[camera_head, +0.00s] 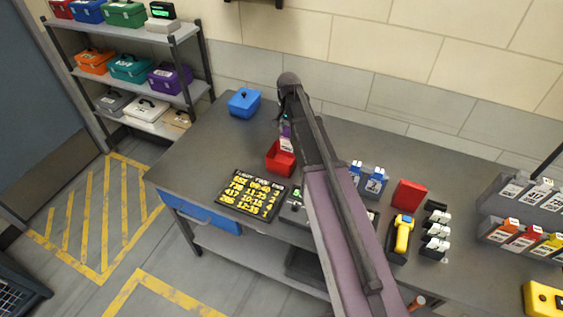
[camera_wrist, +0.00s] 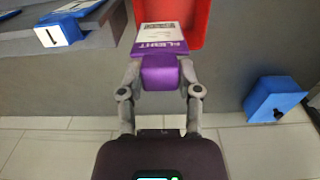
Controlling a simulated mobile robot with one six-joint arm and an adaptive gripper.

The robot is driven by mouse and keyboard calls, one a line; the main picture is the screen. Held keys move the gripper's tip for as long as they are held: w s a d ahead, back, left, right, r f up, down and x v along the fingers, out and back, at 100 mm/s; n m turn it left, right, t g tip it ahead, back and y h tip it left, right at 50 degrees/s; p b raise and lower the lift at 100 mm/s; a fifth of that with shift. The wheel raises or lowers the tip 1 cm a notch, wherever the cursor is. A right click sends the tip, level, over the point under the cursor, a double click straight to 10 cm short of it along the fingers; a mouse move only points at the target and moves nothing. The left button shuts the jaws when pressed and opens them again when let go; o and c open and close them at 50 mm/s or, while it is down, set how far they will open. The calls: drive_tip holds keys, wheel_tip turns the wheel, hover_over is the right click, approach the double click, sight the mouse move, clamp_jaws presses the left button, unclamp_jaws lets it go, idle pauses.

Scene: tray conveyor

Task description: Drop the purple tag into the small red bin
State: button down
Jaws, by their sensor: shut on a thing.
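The purple tag (camera_wrist: 160,73) has a white printed label and shows between the fingers in the wrist view. My gripper (camera_wrist: 160,80) is shut on its purple end. In the head view the tag (camera_head: 287,143) hangs below my gripper (camera_head: 285,122), partly hidden by my arm. The small red bin (camera_head: 279,161) stands open on the grey table, just below the tag. In the wrist view the bin (camera_wrist: 199,22) is behind the tag's labelled end, and the tag overlaps its opening. I cannot tell how high the tag is above the rim.
A blue box (camera_head: 244,102) stands on the table behind and left of the bin. A black board with yellow writing (camera_head: 253,195) lies in front. Numbered blue holders (camera_head: 368,180), a red block (camera_head: 409,195) and a yellow scanner (camera_head: 403,235) are to the right.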

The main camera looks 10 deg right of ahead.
sight(287, 144)
drive_tip(key=shift+s+f+b, duration=0.1)
drive_tip(key=shift+f+b, duration=2.75)
drive_tip(key=shift+f, duration=0.05)
drive_tip(key=shift+c, duration=1.1)
unclamp_jaws()
drive_tip(key=shift+r, duration=0.15)
